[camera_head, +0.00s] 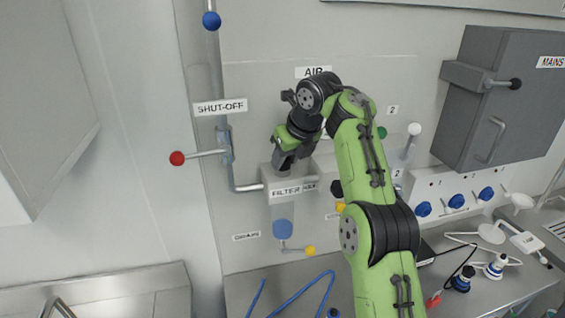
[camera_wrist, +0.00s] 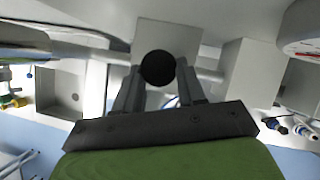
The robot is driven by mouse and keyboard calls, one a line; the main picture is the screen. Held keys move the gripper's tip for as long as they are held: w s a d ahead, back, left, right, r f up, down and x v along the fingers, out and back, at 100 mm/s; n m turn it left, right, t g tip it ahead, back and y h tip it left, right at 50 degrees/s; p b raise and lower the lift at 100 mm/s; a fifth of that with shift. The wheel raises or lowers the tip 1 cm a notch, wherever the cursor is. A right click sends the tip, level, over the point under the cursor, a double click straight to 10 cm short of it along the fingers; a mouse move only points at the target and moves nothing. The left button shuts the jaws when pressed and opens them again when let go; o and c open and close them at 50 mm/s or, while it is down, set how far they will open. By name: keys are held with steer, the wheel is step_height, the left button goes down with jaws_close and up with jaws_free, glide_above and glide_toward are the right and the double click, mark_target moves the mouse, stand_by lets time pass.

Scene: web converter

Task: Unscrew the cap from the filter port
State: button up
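The filter port is the light grey housing labelled FILTER (camera_head: 286,191), with a clear bowl and blue element (camera_head: 283,229) below it. My gripper (camera_head: 281,166) points down at the top of this housing in the head view and hides the cap there. In the wrist view a round black cap (camera_wrist: 158,68) sits in front of a pale grey block (camera_wrist: 166,34). My two fingers (camera_wrist: 160,84) stand apart, one on each side of the cap, near its edges. I cannot tell whether they touch it.
A red-knobbed shut-off lever (camera_head: 177,158) is to the left, and a yellow-knobbed drain lever (camera_head: 310,251) is below the filter. A grey mains box (camera_head: 510,95) is at the right. Blue hose (camera_head: 310,297) and cables lie on the bench.

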steer(key=o, duration=0.4)
steer(key=shift+c, duration=0.2)
steer(key=m, duration=0.1)
steer(key=m+h+b, duration=0.1)
steer(key=shift+s+a+f+m+t, duration=0.1)
steer(key=shift+a+f+m+t, duration=0.05)
steer(key=shift+m+t, duration=0.2)
steer(key=shift+a+m+h, duration=0.15)
steer(key=shift+m+h, duration=0.25)
steer(key=shift+m, duration=0.35)
